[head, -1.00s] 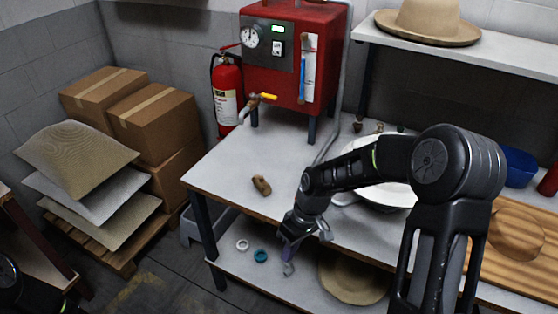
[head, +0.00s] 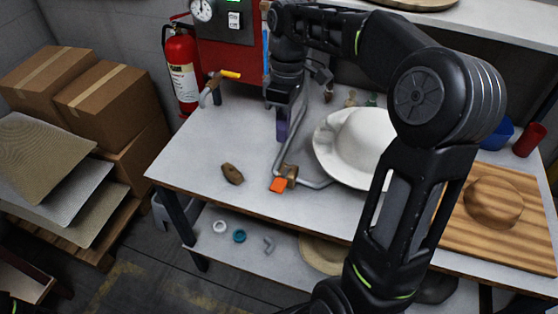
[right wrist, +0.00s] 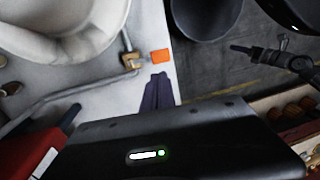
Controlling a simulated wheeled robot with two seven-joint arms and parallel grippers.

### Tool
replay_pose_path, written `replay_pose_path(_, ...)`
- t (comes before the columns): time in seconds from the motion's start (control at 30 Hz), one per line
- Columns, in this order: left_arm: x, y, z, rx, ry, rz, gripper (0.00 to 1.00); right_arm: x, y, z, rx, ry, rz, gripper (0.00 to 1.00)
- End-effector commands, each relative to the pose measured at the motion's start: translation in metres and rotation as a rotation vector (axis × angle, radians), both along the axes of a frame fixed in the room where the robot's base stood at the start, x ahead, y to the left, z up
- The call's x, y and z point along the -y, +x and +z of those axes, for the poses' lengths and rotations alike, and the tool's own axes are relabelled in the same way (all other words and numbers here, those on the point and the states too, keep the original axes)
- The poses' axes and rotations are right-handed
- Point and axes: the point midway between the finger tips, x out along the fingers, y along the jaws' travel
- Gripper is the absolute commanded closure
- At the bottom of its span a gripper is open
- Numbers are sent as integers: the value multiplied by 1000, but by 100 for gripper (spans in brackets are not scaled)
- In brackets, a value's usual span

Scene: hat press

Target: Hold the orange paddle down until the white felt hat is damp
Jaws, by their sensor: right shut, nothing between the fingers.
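The orange paddle (head: 278,184) sticks out from a brass valve (head: 291,173) on the grey pipe over the table. It also shows in the right wrist view (right wrist: 160,56). The white felt hat (head: 362,135) sits to the right of the valve, partly hidden by my right arm. It fills the upper left of the right wrist view (right wrist: 62,30). My right gripper (head: 282,136) points down, shut and empty, behind the paddle in the head view. Its purplish fingers (right wrist: 158,92) are close to the paddle but look apart from it. Part of my left arm shows in the right wrist view, its jaws unclear.
A brown lump (head: 232,174) lies on the table (head: 200,150) left of the paddle. The red boiler (head: 228,50) with a yellow-handled tap (head: 230,74) stands behind. A wooden board (head: 500,240) lies at right. The table's front left is mostly clear.

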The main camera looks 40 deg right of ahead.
Motion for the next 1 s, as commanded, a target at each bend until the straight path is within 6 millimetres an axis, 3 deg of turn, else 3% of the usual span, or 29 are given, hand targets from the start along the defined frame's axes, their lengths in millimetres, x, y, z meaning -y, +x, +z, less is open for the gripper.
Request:
replay_pose_path(0.3,2,3,-31,11,-7,-3,64,-3,-2,-33,0,0,-1,100)
replay_pose_path(0.43,2,4,-34,14,-9,-4,64,-6,-5,-55,-4,1,-2,100)
replay_pose_path(0.8,2,3,-21,11,-6,-3,64,-15,-11,-119,-5,2,0,100)
replay_pose_path(1.0,1,3,-20,9,-6,-2,64,-17,-12,-136,-2,1,-1,100)
